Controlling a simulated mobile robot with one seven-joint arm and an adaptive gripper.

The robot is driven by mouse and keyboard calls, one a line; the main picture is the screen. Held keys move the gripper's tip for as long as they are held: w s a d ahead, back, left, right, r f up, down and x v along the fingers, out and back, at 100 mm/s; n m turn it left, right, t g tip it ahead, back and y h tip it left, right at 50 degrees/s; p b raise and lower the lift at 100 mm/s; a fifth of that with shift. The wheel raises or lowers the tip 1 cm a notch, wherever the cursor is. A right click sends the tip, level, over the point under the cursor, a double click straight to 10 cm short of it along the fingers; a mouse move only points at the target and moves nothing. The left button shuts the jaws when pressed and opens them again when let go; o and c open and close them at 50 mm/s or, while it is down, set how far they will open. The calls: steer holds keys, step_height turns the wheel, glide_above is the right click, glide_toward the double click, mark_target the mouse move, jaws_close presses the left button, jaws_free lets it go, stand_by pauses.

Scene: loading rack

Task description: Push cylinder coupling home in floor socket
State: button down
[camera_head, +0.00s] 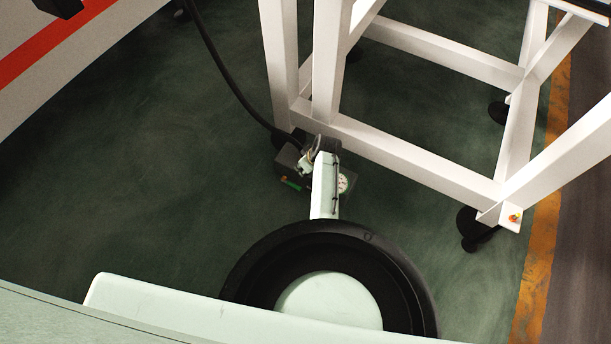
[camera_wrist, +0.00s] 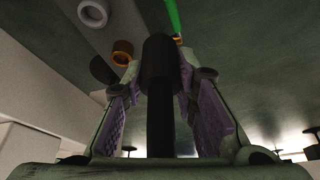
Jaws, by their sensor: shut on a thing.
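In the wrist view my gripper (camera_wrist: 162,105) is shut on a black cylinder coupling (camera_wrist: 159,62), with purple pads on either side. A thinner black hose (camera_wrist: 160,128) runs from the coupling toward the camera. The coupling's far end points at a grey face; a sliver of brass ring (camera_wrist: 178,40) shows beside it. I cannot tell how deep the coupling sits. In the head view my gripper (camera_head: 307,160) is at a dark floor box (camera_head: 287,159) with a gauge (camera_head: 343,183) and a green part (camera_head: 291,184); the coupling is hidden there.
In the wrist view a brass ring port (camera_wrist: 122,50) and a white ring port (camera_wrist: 92,13) lie left of the coupling, and a green rod (camera_wrist: 173,15) is beyond it. A white rack (camera_head: 400,158) on casters stands close behind the box. A black hose (camera_head: 222,70) descends to it.

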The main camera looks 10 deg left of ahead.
steer(key=w+a+b, duration=0.2)
steer(key=w+b, duration=0.6)
steer(key=w, duration=0.2)
steer(key=shift+a+b, duration=0.15)
steer(key=shift+b, duration=0.25)
stand_by(0.9)
steer(key=shift+f+b, duration=2.3)
steer(key=shift+f, duration=0.65)
stand_by(0.4)
steer(key=c, duration=1.2)
jaws_free()
steer(key=shift+r, duration=0.15)
